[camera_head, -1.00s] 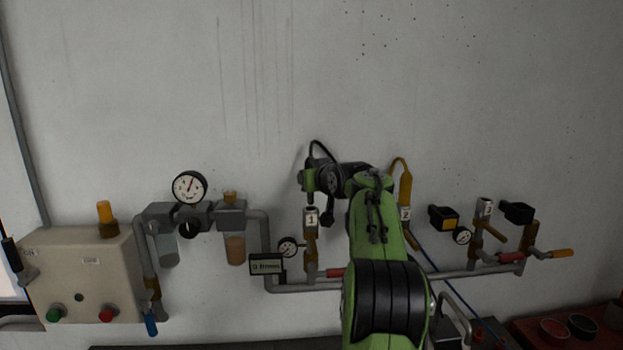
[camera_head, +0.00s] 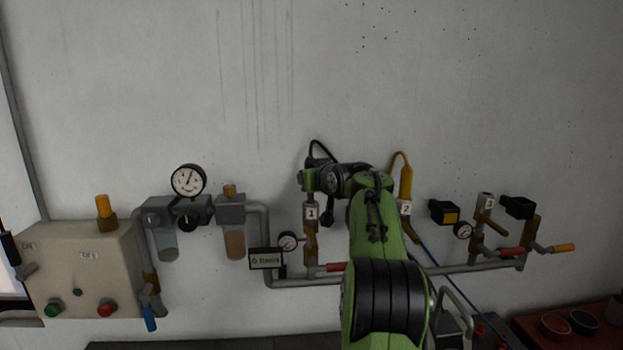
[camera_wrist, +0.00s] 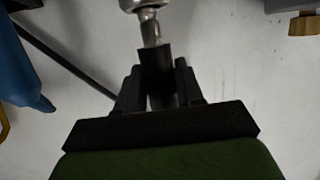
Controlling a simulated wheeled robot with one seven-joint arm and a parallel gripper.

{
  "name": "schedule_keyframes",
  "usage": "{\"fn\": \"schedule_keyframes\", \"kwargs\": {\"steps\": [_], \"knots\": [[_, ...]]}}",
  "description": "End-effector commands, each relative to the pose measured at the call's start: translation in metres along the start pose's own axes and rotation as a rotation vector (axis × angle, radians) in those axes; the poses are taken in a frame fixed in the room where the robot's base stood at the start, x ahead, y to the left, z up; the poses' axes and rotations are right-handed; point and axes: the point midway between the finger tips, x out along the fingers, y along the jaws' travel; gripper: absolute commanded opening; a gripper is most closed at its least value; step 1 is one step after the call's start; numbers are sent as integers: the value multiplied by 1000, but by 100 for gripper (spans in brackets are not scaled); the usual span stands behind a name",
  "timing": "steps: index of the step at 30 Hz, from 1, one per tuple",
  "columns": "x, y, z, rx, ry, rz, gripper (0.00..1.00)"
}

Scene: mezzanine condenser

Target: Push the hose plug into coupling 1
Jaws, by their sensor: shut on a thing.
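Coupling 1 (camera_head: 310,213), a metal fitting with a "1" tag, stands upright on the wall pipework left of my arm. My gripper (camera_head: 309,183) is directly above it, pointing down. In the wrist view my gripper (camera_wrist: 157,82) is shut on the black body of the hose plug (camera_wrist: 153,62). The plug's metal tip (camera_wrist: 150,30) points at the mouth of a round metal coupling (camera_wrist: 138,4) at the top edge. The tip is at or just in the mouth; how deep, I cannot tell. The plug's black hose (camera_head: 320,147) loops up behind my gripper.
Coupling 2 (camera_head: 405,208), with a yellow plug (camera_head: 406,183) above it, is right of my arm. A small gauge (camera_head: 288,241) and a red lever (camera_head: 336,267) sit near coupling 1. The wall above is bare. A blue object (camera_wrist: 22,60) hangs at the left of the wrist view.

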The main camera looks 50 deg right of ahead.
Motion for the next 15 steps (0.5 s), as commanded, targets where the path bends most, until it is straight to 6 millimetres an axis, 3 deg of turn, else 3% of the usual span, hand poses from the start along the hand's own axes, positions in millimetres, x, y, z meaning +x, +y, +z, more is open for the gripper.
{"fn": "schedule_keyframes", "kwargs": {"steps": [15], "knots": [[4,0,13,0,1,0,3]]}}
